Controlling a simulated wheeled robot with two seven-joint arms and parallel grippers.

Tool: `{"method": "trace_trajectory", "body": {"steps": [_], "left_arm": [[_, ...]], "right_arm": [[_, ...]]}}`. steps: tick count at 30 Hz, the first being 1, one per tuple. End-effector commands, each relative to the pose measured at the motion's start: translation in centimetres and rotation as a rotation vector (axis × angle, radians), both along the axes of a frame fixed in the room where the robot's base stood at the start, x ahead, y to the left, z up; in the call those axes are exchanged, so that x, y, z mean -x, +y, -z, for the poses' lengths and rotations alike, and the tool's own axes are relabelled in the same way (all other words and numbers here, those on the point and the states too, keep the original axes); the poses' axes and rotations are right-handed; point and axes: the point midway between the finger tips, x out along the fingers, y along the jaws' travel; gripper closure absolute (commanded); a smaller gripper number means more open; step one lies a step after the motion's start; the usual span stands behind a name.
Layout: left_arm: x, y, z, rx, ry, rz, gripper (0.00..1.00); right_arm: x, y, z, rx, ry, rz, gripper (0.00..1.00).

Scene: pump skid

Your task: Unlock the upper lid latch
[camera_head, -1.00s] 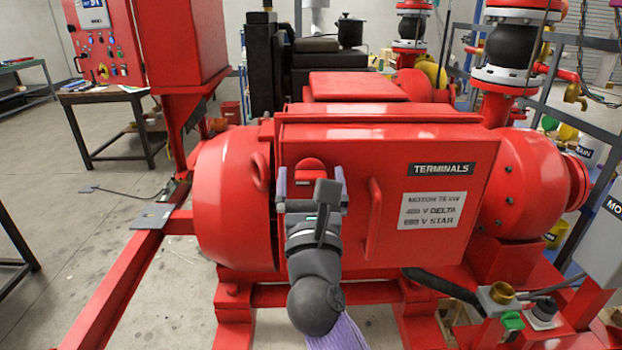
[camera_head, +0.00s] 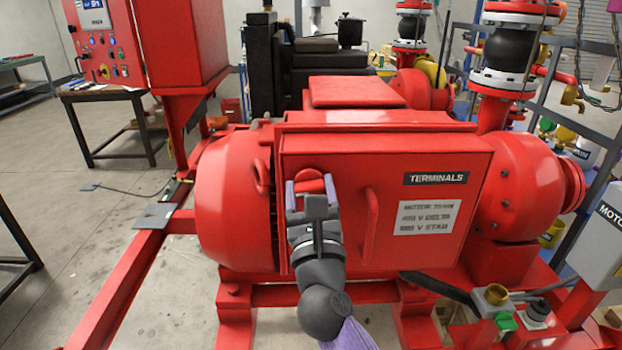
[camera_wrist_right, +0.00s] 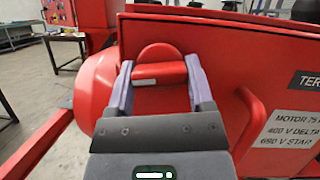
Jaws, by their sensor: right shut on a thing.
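The upper lid latch (camera_head: 309,180) is a red knob with a rounded back on the upper left of the red terminal box lid (camera_head: 420,230). It also shows in the right wrist view (camera_wrist_right: 160,73), with a cross bar carrying a pale stripe. My right gripper (camera_head: 311,186) reaches up from below, with its two purple-grey fingers on either side of the latch. In the right wrist view the fingers (camera_wrist_right: 160,80) are shut on the ends of the latch's bar. The fingers hide parts of the latch in the head view. My left gripper is not in view.
A vertical red handle (camera_head: 371,226) stands out from the lid just right of my right gripper. A red lifting eye (camera_head: 262,176) is to its left on the motor. A dark table (camera_head: 100,94) and control panel stand at the back left.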

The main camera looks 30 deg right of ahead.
Motion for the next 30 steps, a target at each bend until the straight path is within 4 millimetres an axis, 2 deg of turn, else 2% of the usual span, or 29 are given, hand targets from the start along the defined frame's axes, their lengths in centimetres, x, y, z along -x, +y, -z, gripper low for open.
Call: {"method": "trace_trajectory", "body": {"steps": [1,3,30], "left_arm": [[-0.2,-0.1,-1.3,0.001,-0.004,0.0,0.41],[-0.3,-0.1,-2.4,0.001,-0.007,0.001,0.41],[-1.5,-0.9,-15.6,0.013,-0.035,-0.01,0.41]], "right_arm": [[0.0,0.0,-0.7,0.035,0.024,0.001,0.91],[0.1,-0.1,-0.7,0.09,0.058,-0.001,0.92],[0.2,-0.2,-1.0,0.816,0.502,-0.002,0.91]]}}
